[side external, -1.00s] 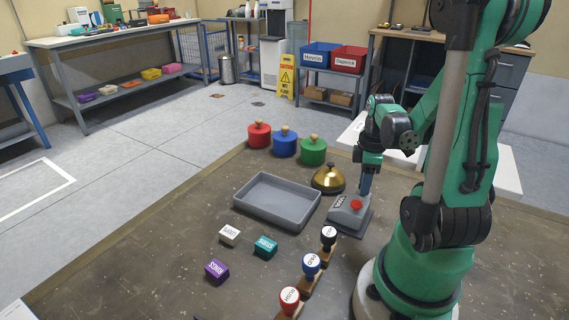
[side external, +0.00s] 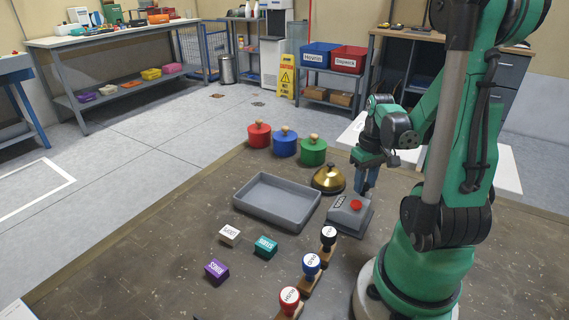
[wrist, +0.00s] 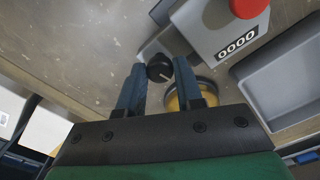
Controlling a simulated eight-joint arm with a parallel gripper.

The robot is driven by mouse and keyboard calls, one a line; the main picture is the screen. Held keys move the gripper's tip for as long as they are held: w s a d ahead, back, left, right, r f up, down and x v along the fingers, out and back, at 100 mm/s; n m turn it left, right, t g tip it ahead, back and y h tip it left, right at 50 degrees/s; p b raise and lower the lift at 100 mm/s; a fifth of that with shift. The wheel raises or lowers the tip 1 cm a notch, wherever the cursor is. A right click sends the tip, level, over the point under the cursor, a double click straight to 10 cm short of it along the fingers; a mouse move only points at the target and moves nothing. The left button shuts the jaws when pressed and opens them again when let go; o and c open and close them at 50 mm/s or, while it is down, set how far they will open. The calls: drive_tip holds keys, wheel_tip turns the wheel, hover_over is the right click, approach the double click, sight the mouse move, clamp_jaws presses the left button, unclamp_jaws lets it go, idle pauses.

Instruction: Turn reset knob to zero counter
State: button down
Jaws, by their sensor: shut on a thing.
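The grey counter box (side external: 345,218) stands on the table with a red button (side external: 356,205) on top. In the wrist view the counter box (wrist: 215,30) shows a display (wrist: 237,43) reading 0000. A black reset knob (wrist: 160,72) with a white pointer line sticks out from its side. My gripper (wrist: 159,68) has its two blue fingers on either side of this knob, shut on it. In the side view my gripper (side external: 366,188) points down at the far right side of the box, where the box hides the knob.
A brass bell (side external: 328,180) stands close behind the box. A grey tray (side external: 278,222) lies to the left. Three stamps, including a blue one (side external: 311,263), stand in front. Small labelled blocks lie left, and red, blue and green lidded pots stand at the back.

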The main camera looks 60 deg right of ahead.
drive_tip(key=shift+m, duration=0.8)
drive_tip(key=c, duration=0.6)
unclamp_jaws()
drive_tip(key=shift+r, duration=2.8)
